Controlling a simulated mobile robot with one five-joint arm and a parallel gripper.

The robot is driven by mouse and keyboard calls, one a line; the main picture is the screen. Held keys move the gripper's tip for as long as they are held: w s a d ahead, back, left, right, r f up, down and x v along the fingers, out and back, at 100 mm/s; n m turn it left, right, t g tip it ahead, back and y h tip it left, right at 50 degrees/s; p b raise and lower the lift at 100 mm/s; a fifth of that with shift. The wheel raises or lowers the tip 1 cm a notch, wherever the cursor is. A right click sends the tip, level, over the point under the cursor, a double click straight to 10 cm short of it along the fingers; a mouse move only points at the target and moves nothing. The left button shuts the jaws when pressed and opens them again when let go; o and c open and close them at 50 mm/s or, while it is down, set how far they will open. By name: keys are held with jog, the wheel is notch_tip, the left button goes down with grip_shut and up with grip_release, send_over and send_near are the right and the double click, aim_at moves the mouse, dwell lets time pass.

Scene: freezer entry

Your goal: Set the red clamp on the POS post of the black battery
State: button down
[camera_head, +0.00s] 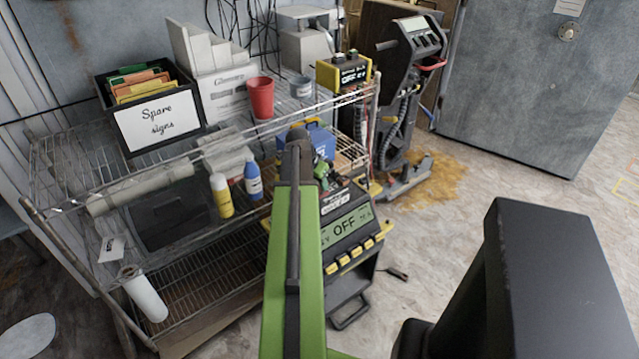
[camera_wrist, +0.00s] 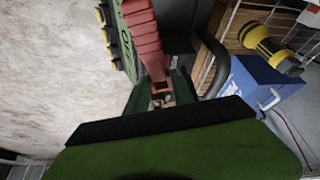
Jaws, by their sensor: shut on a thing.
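The red clamp (camera_wrist: 142,35) shows in the wrist view as a ribbed red grip running up from my gripper (camera_wrist: 160,92). The green fingers of my gripper are shut on its narrow end. In the head view my green arm hides most of the gripper and the clamp. The charger (camera_head: 345,232), with a display reading OFF and yellow buttons, stands just beyond my arm. Its face (camera_wrist: 127,45) is also beside the clamp in the wrist view. I cannot make out the black battery or its POS post in either view.
A wire shelf (camera_head: 75,165) on the left holds bottles, a red cup (camera_head: 260,97), a box of signs (camera_head: 155,110) and a blue box (camera_head: 318,140). A yellow and black unit (camera_head: 343,72) sits on its top. Floor at the right is open before a grey door (camera_head: 530,90).

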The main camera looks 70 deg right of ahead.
jog(key=shift+f+b, duration=1.4)
jog(key=c, duration=1)
grip_release()
jog(key=p+v, duration=1.6)
jog(key=v, duration=0.1)
jog(key=shift+w+r, duration=0.1)
jog(key=shift+r, duration=0.15)
